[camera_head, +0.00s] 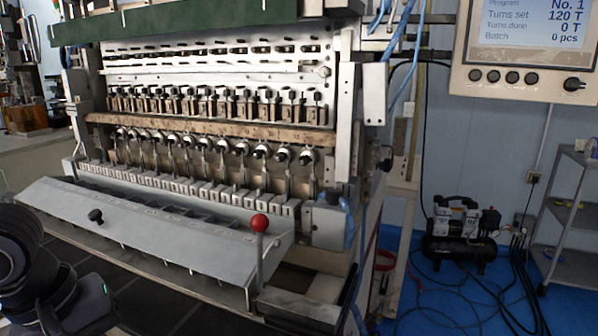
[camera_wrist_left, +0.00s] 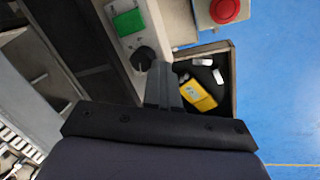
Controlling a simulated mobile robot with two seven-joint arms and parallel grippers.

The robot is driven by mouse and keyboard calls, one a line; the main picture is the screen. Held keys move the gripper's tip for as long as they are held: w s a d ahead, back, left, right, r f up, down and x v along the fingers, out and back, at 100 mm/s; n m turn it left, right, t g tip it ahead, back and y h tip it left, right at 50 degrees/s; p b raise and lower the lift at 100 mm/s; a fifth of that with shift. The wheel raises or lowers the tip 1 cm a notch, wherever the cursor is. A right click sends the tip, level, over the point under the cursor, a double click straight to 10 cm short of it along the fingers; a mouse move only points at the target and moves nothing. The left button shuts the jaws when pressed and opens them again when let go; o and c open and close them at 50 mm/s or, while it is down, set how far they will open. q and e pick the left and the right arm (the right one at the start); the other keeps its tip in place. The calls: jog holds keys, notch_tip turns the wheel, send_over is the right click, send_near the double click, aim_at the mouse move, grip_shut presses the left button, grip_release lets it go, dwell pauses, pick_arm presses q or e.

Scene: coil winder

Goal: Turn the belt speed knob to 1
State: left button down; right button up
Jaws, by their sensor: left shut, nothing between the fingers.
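A black round knob (camera_wrist_left: 143,58) sits on a pale panel below a green rocker switch (camera_wrist_left: 128,22) in the left wrist view. Its label and scale are too small to read, so I cannot tell its setting. My left gripper (camera_wrist_left: 161,66) is shut and empty, with its fingertips right beside the knob's lower right edge. I cannot tell whether they touch it. In the head view my left arm is at the lower left, and its fingertips are out of frame. My right gripper is in neither view.
A red button (camera_wrist_left: 225,10) is on a grey box. An open bin (camera_wrist_left: 233,75) holds a yellow device (camera_wrist_left: 198,95) and small white pieces. The head view shows the coil winder (camera_head: 215,110), a red-ball lever (camera_head: 260,223), a control display (camera_head: 525,35) and a compressor (camera_head: 458,230).

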pick_arm(q)
jog(key=shift+s+d+f+b, duration=0.15)
jog(key=shift+b, duration=0.4)
notch_tip(320, 180, up, 6)
jog(key=p, duration=0.3)
jog(key=shift+s+a+r, duration=0.2)
jog(key=shift+s+a, duration=0.05)
jog(key=shift+a, duration=0.1)
